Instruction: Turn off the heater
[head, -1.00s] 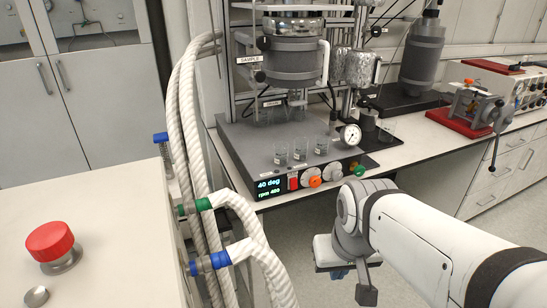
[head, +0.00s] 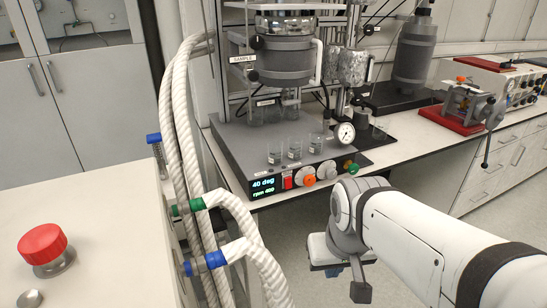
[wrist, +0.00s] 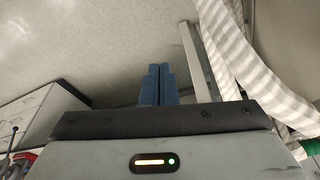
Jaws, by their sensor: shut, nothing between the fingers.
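The heater unit (head: 228,160) is a dark grey box under the pressure reactor (head: 283,62), at the bench's front edge in the head view. Its front has a lit display (head: 263,187) reading 40 deg and an rpm line. Right of the display are a red switch (head: 287,182), an orange knob (head: 309,180), a pale knob (head: 327,170) and a green knob (head: 348,167). My gripper (head: 333,272) is below and apart from this panel, partly hidden by my wrist. In the wrist view its blue fingers (wrist: 158,84) are together and empty, over the floor.
Thick white hoses (head: 180,110) hang left of the heater unit. A white worktop (head: 110,230) with a red emergency button (head: 43,244) is at the left. Glass beakers (head: 295,149) and a gauge (head: 345,133) stand on the unit. Floor is open below the bench.

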